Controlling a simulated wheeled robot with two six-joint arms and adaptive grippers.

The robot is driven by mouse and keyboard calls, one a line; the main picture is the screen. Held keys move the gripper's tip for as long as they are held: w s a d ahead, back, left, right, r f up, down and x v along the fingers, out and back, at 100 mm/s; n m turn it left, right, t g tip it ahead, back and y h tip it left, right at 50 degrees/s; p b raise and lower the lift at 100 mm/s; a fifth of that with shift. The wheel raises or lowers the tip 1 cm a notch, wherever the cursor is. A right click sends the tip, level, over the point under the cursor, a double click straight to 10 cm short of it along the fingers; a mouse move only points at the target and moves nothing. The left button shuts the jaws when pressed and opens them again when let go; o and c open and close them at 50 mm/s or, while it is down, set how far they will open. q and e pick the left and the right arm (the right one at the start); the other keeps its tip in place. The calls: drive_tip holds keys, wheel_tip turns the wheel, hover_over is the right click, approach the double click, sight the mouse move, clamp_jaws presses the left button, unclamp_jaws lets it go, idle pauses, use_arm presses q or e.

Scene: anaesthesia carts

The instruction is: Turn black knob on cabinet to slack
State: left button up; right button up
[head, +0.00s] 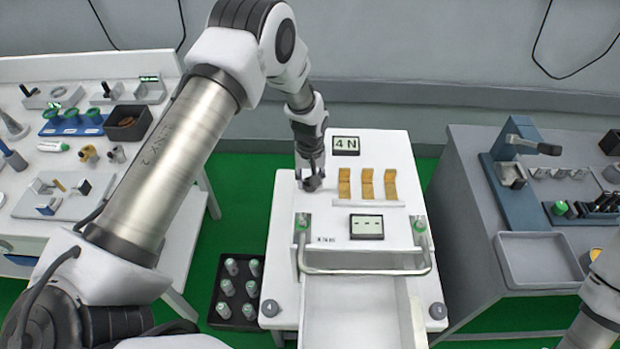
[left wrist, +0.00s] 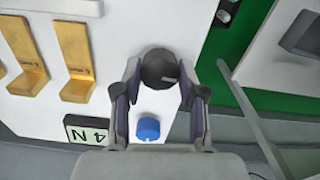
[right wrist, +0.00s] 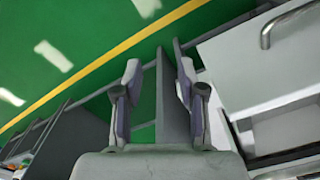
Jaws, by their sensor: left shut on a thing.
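The white cabinet (head: 283,225) stands in the middle of the head view. My left gripper (head: 312,183) is over the left part of its top. In the left wrist view, my left gripper (left wrist: 158,85) is shut on the round black knob (left wrist: 158,66), with one finger on each side. A short light mark shows on the knob's face. A blue knob (left wrist: 147,129) sits near it, between the fingers and apart from them. A small display (head: 346,145) reads 4 N. My right gripper (right wrist: 157,85) is open and empty above the floor.
Three gold brackets (head: 365,184) stand right of the knob. A second display (head: 367,226) shows dashes. A metal handle (head: 365,271) spans the cabinet's front. A black crate of vials (head: 238,322) is on the floor. Cluttered white and grey tables (head: 470,150) flank the cabinet.

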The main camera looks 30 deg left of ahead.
use_arm(q)
drive_tip(key=shift+s+f+n, duration=0.15)
drive_tip(key=shift+f+n, duration=0.05)
drive_tip(key=shift+n, duration=0.2)
drive_tip(key=o, duration=1.1)
drive_tip(key=shift+o, duration=0.2)
drive_tip(key=shift+r, duration=0.15)
wheel_tip(320, 180, up, 12)
drive_tip(key=shift+w, duration=0.2)
